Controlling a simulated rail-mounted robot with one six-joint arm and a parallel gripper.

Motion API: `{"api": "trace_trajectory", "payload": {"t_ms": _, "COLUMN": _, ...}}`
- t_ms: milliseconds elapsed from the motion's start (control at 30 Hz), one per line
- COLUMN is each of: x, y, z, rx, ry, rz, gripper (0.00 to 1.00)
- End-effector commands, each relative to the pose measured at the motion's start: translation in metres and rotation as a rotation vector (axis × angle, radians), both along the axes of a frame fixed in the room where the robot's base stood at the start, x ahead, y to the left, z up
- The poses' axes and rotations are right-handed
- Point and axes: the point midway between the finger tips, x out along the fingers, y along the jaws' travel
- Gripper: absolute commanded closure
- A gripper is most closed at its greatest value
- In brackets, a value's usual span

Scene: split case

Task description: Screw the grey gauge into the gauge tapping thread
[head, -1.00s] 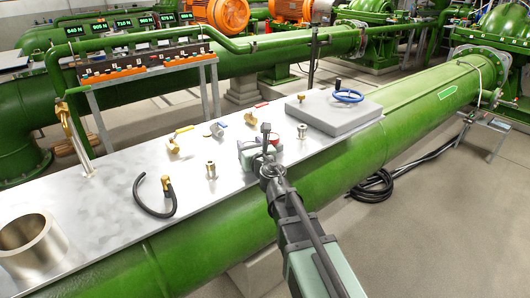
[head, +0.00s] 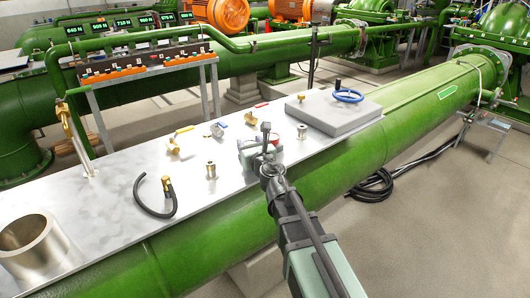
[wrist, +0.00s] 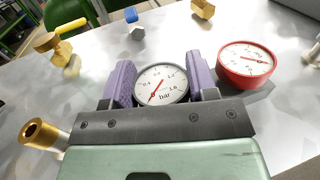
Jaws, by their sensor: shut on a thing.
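In the wrist view the grey gauge (wrist: 161,84), with a white dial marked bar and a red needle, sits between the two purple fingers of my gripper (wrist: 158,72). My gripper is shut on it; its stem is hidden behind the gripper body. In the head view my gripper (head: 262,148) is over the front edge of the metal bench top, and the gauge is too small to make out. A hollow brass-coloured fitting (wrist: 38,135) stands left of the gripper. I cannot tell which fitting bears the gauge tapping thread.
A red gauge (wrist: 246,62) is close to the right finger. Yellow-handled (head: 174,146) and blue-handled (head: 217,130) valves, a short upright fitting (head: 211,170) and a black hose (head: 152,206) are on the bench. A grey block with a blue handwheel (head: 347,96) stands right.

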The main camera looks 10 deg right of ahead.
Motion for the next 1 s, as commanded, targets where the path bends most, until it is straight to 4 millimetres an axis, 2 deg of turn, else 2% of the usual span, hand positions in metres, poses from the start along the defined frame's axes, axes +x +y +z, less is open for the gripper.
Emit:
{"api": "trace_trajectory", "payload": {"t_ms": 833, "x": 0.0, "y": 0.0, "z": 0.042, "rx": 0.0, "ry": 0.0, "rz": 0.0, "gripper": 0.85}}
{"api": "trace_trajectory", "payload": {"t_ms": 1000, "x": 0.0, "y": 0.0, "z": 0.045, "rx": 0.0, "ry": 0.0, "rz": 0.0, "gripper": 0.85}}
